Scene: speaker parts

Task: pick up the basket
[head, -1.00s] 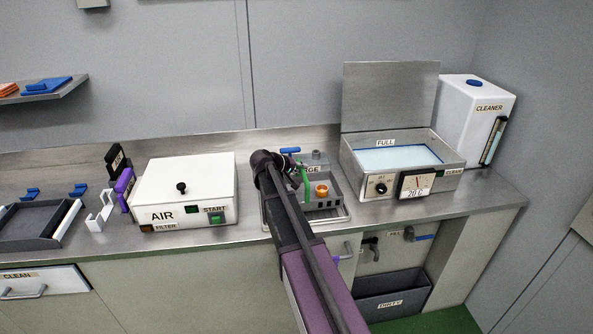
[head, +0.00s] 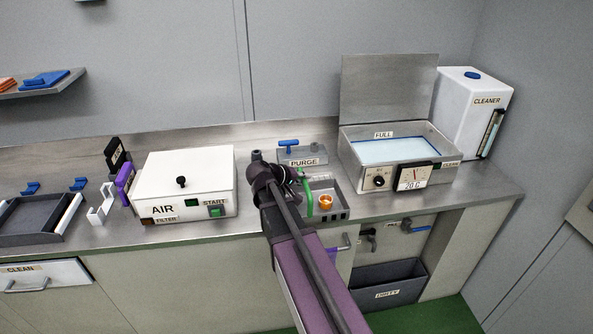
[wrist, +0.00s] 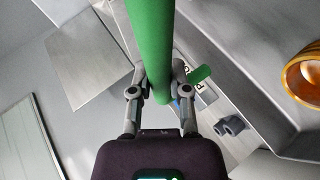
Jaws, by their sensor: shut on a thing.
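The basket (head: 343,203) is a small grey box with slots in its front, on or just above the worktop right of the white AIR box. A green upright handle (head: 308,195) rises at its left side, and an orange ring (head: 325,202) sits in it. My gripper (wrist: 154,88) is shut on the green handle, one finger on each side of it in the wrist view. The orange ring also shows at the right there (wrist: 304,76). My arm hides the basket's left part in the head view. I cannot tell whether its base touches the surface.
The PURGE box (head: 303,157) with a blue tap stands right behind the basket. The bath (head: 350,168), lid up, stands to the right, with the white cleaner tank (head: 465,105) beyond. The AIR box (head: 187,180) is close on the left. A grey tray (head: 35,222) lies far left.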

